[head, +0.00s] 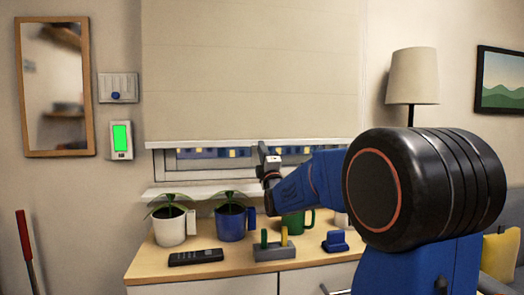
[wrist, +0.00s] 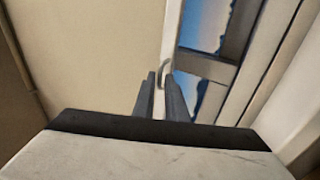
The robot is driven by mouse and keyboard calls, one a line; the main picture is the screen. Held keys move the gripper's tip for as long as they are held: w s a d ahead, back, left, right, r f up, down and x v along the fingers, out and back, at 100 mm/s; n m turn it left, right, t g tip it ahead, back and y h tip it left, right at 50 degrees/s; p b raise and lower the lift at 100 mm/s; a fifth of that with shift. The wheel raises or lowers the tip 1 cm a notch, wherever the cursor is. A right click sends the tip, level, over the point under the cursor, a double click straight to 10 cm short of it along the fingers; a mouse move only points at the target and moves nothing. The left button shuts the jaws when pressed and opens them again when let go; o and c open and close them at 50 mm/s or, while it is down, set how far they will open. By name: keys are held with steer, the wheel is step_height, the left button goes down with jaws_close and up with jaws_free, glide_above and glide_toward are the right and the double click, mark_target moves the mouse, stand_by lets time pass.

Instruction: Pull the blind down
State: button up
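The beige blind (head: 250,70) hangs in front of the window and covers most of it, ending in a pale bottom bar (head: 215,143) above the sill. In the wrist view the blind (wrist: 80,50) fills the left side, tilted. My gripper (head: 263,148) is at the bar's height, in front of the window. In the wrist view its two dark fingers (wrist: 160,78) stand slightly apart, with the pull at or between their tips; contact cannot be told.
Below the sill (head: 190,190), a cabinet top (head: 150,262) holds potted plants in a white mug (head: 169,228) and a blue mug (head: 230,224), a remote (head: 196,257), a grey peg block (head: 274,250), a green mug (head: 294,224) and a blue object (head: 335,241). A lamp (head: 412,78) stands right.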

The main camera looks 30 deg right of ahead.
steer(key=shift+o, duration=0.9)
steer(key=v, duration=1.7)
steer(key=shift+s+f, duration=0.15)
steer(key=shift+s, duration=0.05)
steer(key=shift+w, duration=0.15)
